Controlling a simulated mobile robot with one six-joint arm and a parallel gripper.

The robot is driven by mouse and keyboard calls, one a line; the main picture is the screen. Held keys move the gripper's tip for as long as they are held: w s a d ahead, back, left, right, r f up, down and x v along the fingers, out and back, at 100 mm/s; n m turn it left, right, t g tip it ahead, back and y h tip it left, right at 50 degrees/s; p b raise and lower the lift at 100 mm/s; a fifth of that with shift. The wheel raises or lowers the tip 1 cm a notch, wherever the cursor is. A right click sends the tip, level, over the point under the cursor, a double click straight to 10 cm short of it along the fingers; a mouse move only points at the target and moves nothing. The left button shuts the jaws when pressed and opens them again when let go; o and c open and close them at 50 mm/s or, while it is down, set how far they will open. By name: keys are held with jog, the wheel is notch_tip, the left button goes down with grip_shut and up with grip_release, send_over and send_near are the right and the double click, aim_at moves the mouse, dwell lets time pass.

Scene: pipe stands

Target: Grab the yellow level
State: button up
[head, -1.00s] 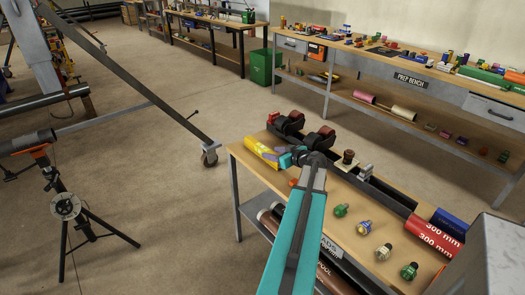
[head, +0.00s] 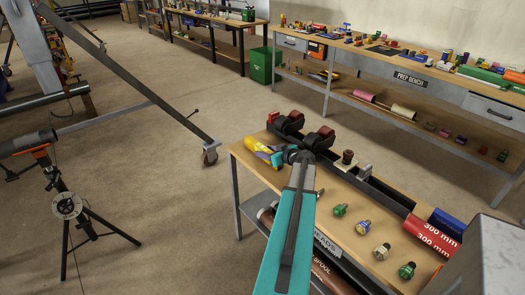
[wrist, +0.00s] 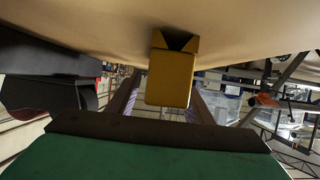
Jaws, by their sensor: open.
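The yellow level (head: 256,145) lies on the wooden top of the near bench, at its far left corner in the head view. My gripper (head: 270,156) is low over the bench at the level's near end and hides part of it. In the wrist view the level (wrist: 170,78) shows end-on, a yellow block with a dark notch, between my two spread fingers (wrist: 160,104). My gripper is open. I cannot tell whether a finger touches the level.
Black roller stands with red-brown wheels (head: 319,139) stand just behind the level on a dark rail. A brown-topped item (head: 347,158) is to the right. Several colored fittings (head: 363,227) and a red 300 mm block (head: 433,236) lie along the bench.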

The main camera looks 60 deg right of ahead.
jog(key=shift+w+d+f, duration=0.15)
jog(key=shift+w+f, duration=0.05)
jog(key=shift+w, duration=0.25)
grip_shut()
dwell(0.3)
